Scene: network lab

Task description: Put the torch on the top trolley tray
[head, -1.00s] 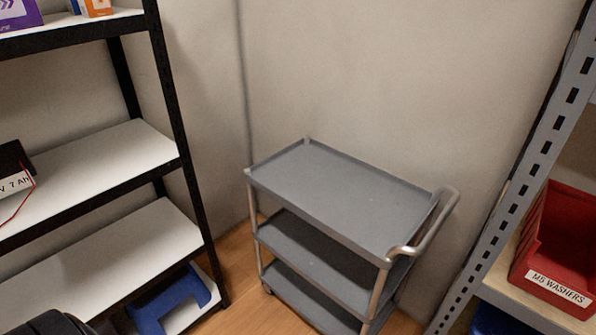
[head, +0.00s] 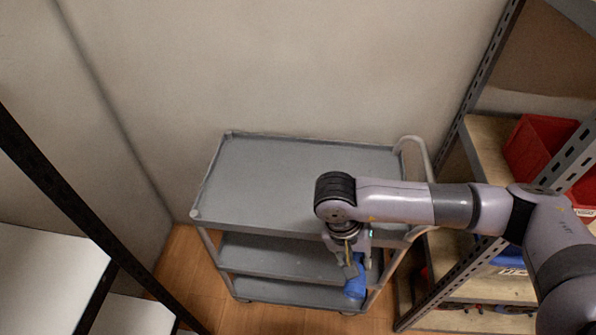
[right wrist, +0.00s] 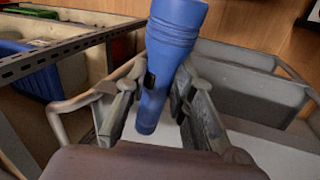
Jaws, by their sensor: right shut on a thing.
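The grey trolley's top tray (head: 265,175) is bare in the head view, with its right end partly behind my right arm. My right gripper (head: 355,262) points down at the tray's near right edge and is shut on the blue torch (head: 355,283). In the right wrist view the torch (right wrist: 168,55) stands between the fingers (right wrist: 160,95), its wide end away from the palm. In the head view the torch overlaps the lower trays; I cannot tell its exact height. My left gripper is not in view.
The trolley's handle (head: 420,155) is at its right end. A rack with red bins (head: 535,145) stands close on the right, near my arm. White shelves with a black frame (head: 50,270) are at the left. A wall is behind the trolley.

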